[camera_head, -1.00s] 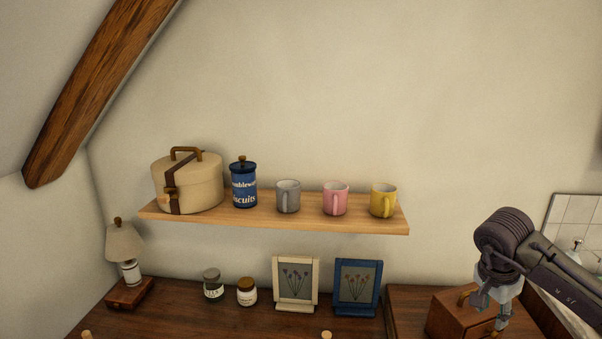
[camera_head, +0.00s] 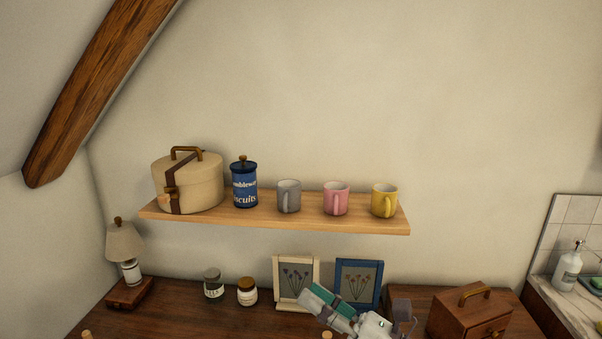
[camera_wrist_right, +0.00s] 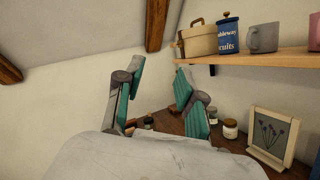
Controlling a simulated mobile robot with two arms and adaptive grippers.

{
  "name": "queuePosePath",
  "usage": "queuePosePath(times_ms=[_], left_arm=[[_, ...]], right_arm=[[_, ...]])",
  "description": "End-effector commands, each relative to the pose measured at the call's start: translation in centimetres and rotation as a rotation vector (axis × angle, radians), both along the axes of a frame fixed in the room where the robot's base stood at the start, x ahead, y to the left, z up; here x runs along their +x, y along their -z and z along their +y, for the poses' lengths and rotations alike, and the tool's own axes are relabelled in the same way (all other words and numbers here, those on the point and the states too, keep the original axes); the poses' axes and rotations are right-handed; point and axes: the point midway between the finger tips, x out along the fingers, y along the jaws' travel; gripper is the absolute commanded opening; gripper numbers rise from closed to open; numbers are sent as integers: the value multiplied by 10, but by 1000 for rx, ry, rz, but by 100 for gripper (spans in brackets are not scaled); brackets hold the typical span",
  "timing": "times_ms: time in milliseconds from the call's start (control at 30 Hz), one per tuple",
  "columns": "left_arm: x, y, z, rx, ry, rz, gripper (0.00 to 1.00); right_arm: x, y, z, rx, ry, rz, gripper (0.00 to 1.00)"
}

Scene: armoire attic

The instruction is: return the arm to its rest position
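My right gripper (camera_head: 326,307) is low in the head view, in front of the cream picture frame (camera_head: 281,270) and the blue picture frame (camera_head: 374,272), covering their lower parts. In the right wrist view its two teal-padded fingers (camera_wrist_right: 158,95) stand well apart with nothing between them, so it is open and empty. Most of the right arm is below the head view's edge. My left gripper is not in view.
A wall shelf (camera_head: 290,221) holds a round cream box, a blue biscuit tin and three mugs. A wooden box (camera_head: 463,316) stands right of the gripper. Two jars (camera_head: 246,291) and a lamp (camera_head: 126,245) stand left. The wall above the shelf is bare.

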Motion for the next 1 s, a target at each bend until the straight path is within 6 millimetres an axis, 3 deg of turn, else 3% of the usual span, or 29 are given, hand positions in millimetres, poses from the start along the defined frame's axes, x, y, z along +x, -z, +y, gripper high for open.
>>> queuePosePath(times_ms=[67, 167, 267, 400, 500, 600, 800, 1000], left_arm=[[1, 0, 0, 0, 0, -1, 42], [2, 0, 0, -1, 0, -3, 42], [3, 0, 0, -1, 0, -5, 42], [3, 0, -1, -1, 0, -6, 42], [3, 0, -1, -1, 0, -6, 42], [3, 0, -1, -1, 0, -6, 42], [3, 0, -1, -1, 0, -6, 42], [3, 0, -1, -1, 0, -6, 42]], right_arm=[[9, -3, -34, 336, 126, 249, 38], [19, 25, -90, 733, 303, 575, 38], [10, 82, -139, 1083, 493, 892, 38], [-35, 170, -179, 1447, 758, 1255, 38], [-76, 216, -188, 1623, 925, 1447, 38], [-112, 246, -191, 1738, 1063, 1583, 38], [-176, 282, -187, 1883, 1294, 1775, 38], [-233, 300, -179, 1969, 1501, 1920, 38]])
